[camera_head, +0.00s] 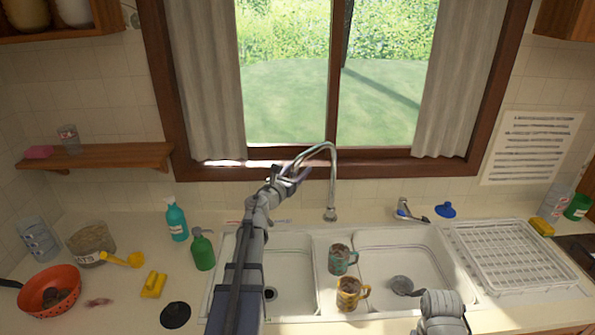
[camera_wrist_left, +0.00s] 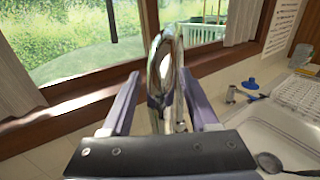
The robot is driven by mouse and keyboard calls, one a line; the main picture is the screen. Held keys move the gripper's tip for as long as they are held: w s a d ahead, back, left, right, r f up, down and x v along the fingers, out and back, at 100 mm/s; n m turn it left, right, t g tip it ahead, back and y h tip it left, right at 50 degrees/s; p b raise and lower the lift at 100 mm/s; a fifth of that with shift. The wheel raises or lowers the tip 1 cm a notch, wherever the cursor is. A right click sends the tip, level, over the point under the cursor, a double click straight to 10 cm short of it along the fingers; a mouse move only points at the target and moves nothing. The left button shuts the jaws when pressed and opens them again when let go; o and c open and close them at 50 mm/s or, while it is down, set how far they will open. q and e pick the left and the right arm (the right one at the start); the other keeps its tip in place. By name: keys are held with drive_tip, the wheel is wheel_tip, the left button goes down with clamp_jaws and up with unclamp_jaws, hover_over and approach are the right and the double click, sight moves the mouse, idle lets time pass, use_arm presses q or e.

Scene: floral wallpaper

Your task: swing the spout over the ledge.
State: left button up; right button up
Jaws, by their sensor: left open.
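The chrome spout (camera_head: 331,165) is a tall arch in front of the window. My left gripper (camera_head: 289,174) is at the left, upper side of the arch. In the left wrist view, its two fingers (camera_wrist_left: 160,100) stand apart, with the spout (camera_wrist_left: 165,75) showing between them. Whether a finger touches the metal I cannot tell.
A ladle (camera_head: 402,286) lies in the right basin. A white drying rack (camera_head: 510,255) is at the right. Soap bottles (camera_head: 203,250) stand left. The wooden windowsill (camera_head: 390,168) runs behind the spout.

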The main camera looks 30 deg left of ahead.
use_arm(q)
clamp_jaws()
idle(0.5)
idle(0.9)
